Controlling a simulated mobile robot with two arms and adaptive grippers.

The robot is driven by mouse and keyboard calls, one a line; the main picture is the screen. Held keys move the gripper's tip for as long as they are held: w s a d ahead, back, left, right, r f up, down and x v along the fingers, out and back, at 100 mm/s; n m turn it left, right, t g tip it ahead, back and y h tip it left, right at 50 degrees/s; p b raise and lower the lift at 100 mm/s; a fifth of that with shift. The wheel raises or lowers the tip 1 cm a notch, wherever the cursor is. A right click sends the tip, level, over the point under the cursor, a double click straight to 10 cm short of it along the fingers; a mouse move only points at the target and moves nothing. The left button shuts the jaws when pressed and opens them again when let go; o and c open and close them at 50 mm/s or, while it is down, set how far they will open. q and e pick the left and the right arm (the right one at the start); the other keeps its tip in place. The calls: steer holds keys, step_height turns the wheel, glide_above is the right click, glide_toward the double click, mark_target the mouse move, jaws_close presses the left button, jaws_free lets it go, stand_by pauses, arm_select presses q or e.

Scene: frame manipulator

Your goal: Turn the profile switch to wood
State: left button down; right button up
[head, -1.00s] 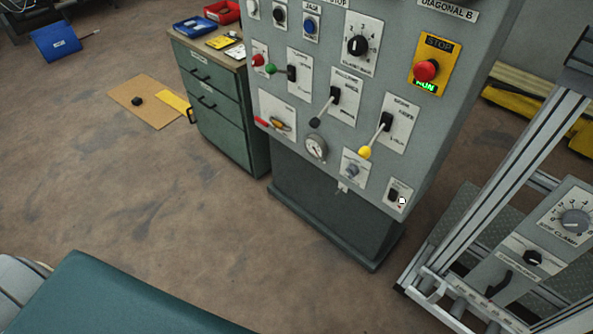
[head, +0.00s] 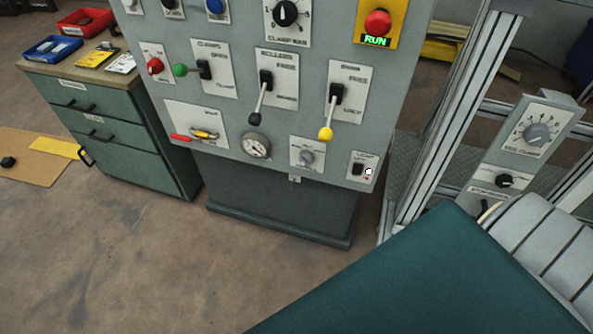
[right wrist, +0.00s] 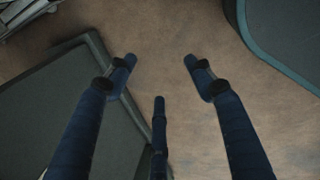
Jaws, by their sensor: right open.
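The grey control panel (head: 225,110) stands upright in the head view with several switches and levers. I cannot tell which one is the profile switch, as most labels are too small to read. My left gripper is in neither current view.
A green drawer cabinet (head: 130,135) with trays stands left of the panel. An aluminium frame (head: 440,125) with a grey dial (head: 537,134) rises at right. The panel's dark base (head: 285,215) juts out below. Brown floor in front is clear.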

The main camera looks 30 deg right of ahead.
steer(key=w+d+r+n+t+h+b, duration=0.1)
steer(key=w+n+t+b, duration=0.15)
steer(key=w, duration=0.45)
steer(key=w+d+r+n+t+h+b, duration=0.15)
steer(key=w+b, duration=0.25)
steer(key=w, duration=0.4)
arm_select(q)
steer(key=w+d+f+b, duration=0.25)
steer(key=w+b, duration=0.35)
steer(key=w, duration=0.3)
arm_select(e)
steer(key=n+t+h+b, duration=0.35)
steer(key=h+b, duration=0.35)
steer(key=h, duration=0.3)
glide_toward(304, 164)
steer(key=shift+t, duration=0.45)
steer(key=b+x, duration=0.1)
steer(key=x, duration=0.7)
steer(key=shift+s+d, duration=0.15)
steer(key=shift+d, duration=0.1)
steer(key=shift+w+d, duration=0.35)
steer(key=shift+d, duration=0.1)
arm_select(q)
step_height(304, 164, up, 10)
steer(key=w+t, duration=0.1)
steer(key=w, duration=0.1)
steer(key=shift+w+a+f+t, duration=0.25)
steer(key=shift+w+a+t, duration=0.05)
steer(key=shift+a, duration=0.05)
